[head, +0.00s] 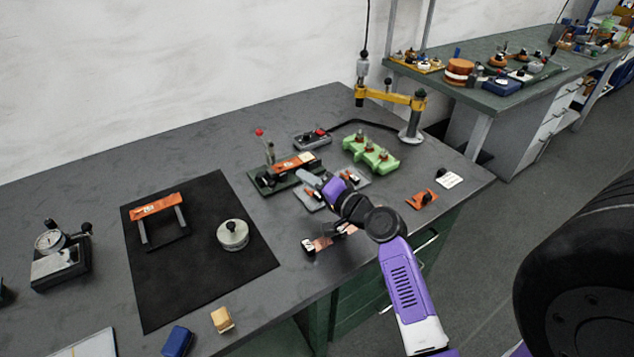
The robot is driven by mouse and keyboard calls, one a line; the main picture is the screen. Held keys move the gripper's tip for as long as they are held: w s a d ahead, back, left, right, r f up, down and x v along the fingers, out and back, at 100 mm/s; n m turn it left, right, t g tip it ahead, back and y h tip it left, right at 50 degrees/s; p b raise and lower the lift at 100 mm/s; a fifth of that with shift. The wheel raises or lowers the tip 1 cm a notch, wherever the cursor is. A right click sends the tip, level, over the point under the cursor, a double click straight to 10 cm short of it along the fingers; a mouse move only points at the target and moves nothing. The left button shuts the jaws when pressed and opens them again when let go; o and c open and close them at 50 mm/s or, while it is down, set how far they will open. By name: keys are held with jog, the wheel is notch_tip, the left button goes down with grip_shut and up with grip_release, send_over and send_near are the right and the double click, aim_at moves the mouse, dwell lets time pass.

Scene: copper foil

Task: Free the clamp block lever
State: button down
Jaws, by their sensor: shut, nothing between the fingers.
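My gripper (308,178) is shut and empty, at or just in front of the right end of the green-based fixture. Whether it touches the fixture cannot be told. My wrist hides part of the grey plate (311,197) below it.
A green block with several knobs (371,154) stands right of my gripper, before a yellow-armed stand (412,120). An orange piece (421,199) lies near the right edge. A black mat (190,290) at left holds an orange-topped frame (157,206) and a round weight (233,235).

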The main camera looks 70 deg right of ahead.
jog(key=x, duration=0.3)
jog(key=shift+w+d, duration=0.1)
jog(key=shift+w, duration=0.15)
jog(key=shift+w+a+f+p, duration=0.25)
jog(key=shift+a+p, duration=0.05)
jog(key=shift+a, duration=0.25)
jog(key=shift+w+a+f+p, duration=0.25)
jog(key=shift+w+a, duration=0.05)
jog(key=shift+a, duration=0.25)
jog(key=shift+w+a+f, duration=0.3)
jog(key=shift+w+a, duration=0.05)
jog(key=shift+a, duration=0.1)
jog(key=shift+w+a+p, duration=0.1)
jog(key=shift+a+p, duration=0.05)
jog(key=shift+p, duration=0.25)
